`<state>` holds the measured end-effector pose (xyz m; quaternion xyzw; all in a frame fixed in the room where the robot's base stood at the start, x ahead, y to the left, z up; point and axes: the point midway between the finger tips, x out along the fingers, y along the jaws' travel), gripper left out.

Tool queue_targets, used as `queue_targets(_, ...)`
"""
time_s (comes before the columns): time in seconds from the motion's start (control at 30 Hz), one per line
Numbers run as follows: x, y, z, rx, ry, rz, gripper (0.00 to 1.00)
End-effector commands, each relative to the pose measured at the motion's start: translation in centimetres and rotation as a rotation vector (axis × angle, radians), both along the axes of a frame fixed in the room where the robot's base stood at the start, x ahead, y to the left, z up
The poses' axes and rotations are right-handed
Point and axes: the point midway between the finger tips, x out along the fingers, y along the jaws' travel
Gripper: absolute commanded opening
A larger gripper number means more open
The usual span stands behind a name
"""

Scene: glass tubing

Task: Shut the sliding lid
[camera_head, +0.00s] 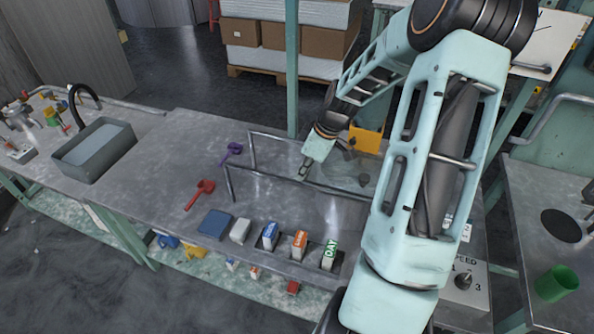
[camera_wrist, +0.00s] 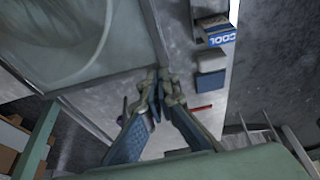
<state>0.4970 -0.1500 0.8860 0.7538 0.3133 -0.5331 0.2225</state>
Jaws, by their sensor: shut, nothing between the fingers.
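I take the sliding lid (camera_wrist: 75,35) to be the clear pane in a metal frame at the upper left of the wrist view. A large round shape shows through it. In the head view, the metal-railed opening (camera_head: 252,150) lies on the bench, but my arm hides much of it and I cannot tell how far the lid is open. My gripper (camera_head: 304,172) points down at the rails, near the middle of the bench. In the wrist view its fingertips (camera_wrist: 157,82) are together and empty, close to the frame's corner; contact with the frame is unclear.
A red tool (camera_head: 201,192) and a purple clamp (camera_head: 233,150) lie left of the rails. A blue block (camera_head: 215,223) and several small boxes (camera_head: 299,244) line the front edge. A grey sink (camera_head: 95,150) is at left, a green cup (camera_head: 556,283) at right. The left bench middle is bare.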

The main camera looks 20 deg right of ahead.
Motion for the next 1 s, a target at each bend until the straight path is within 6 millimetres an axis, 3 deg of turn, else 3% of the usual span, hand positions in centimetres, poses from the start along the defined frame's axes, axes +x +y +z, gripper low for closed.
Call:
queue_targets(0.37, -0.2, -0.3, -0.3, -0.005, 0.009, -0.005, 0.00)
queue_targets(0.6, 2.3, 2.8, -0.3, -0.004, 0.003, 0.002, 0.00)
queue_targets(0.8, 1.2, 1.3, 4.6, -0.006, 0.000, -0.008, 0.00)
queue_targets(1.0, 0.4, 0.7, 8.0, -0.004, 0.000, -0.004, 0.00)
